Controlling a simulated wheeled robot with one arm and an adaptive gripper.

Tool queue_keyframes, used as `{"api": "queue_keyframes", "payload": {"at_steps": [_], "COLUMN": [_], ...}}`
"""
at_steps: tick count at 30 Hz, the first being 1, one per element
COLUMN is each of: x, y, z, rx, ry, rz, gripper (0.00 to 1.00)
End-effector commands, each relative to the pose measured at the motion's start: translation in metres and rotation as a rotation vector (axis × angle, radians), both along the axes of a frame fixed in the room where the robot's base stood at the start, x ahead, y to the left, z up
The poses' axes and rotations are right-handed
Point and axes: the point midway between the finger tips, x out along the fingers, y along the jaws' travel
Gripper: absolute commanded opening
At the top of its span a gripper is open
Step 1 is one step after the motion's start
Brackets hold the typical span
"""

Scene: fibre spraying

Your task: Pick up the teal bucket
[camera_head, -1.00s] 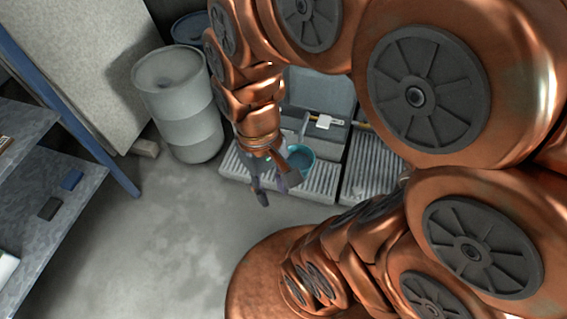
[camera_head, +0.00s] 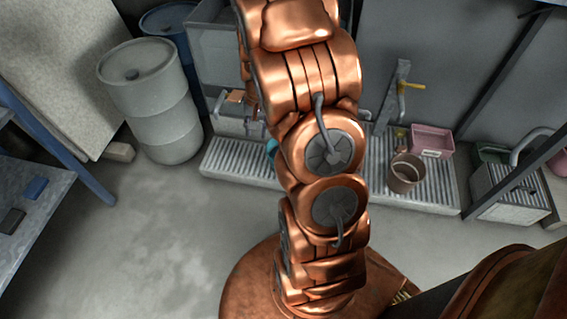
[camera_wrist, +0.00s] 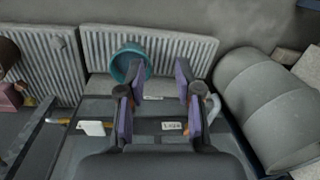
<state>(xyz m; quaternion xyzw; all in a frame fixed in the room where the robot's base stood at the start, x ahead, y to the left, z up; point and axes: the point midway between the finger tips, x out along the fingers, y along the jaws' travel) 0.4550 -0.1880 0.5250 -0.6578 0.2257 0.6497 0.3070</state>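The teal bucket (camera_wrist: 122,57) stands on a ribbed grey platform (camera_wrist: 182,50) in the wrist view, seen from above with its round opening facing me. My gripper (camera_wrist: 160,76) is open and empty. Its left fingertip overlaps the bucket's right part in the picture, and the right fingertip is clear of it to the right. I cannot tell whether the finger touches the bucket; it looks apart and above. In the head view only a sliver of the teal bucket (camera_head: 272,147) shows beside my arm, and my gripper is hidden there.
A pale barrel (camera_head: 155,105) stands left of the platform, with a blue barrel (camera_head: 172,32) behind it. A brown bucket (camera_head: 404,174) and a pink container (camera_head: 431,141) sit further right. A shelf (camera_head: 35,215) is at the left. The floor in front is clear.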

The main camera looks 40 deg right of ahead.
Motion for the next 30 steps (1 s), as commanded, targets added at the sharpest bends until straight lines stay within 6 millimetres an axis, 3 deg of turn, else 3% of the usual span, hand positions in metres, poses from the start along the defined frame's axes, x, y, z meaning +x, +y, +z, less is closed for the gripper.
{"api": "queue_keyframes", "payload": {"at_steps": [1,8,18,24,30], "x": [0.003,0.018,0.007,-0.002,-0.003], "y": [-0.016,-0.085,-0.174,-0.2,-0.207], "z": [-0.027,-0.112,-0.236,-0.275,-0.29], "rx": [-0.001,-0.03,-0.074,-0.091,-0.099], "ry": [-0.002,-0.04,-0.077,-0.089,-0.094], "rz": [-0.04,-0.205,-0.436,-0.509,-0.527], "gripper": [0.34,0.34,0.34,0.34,0.34]}}
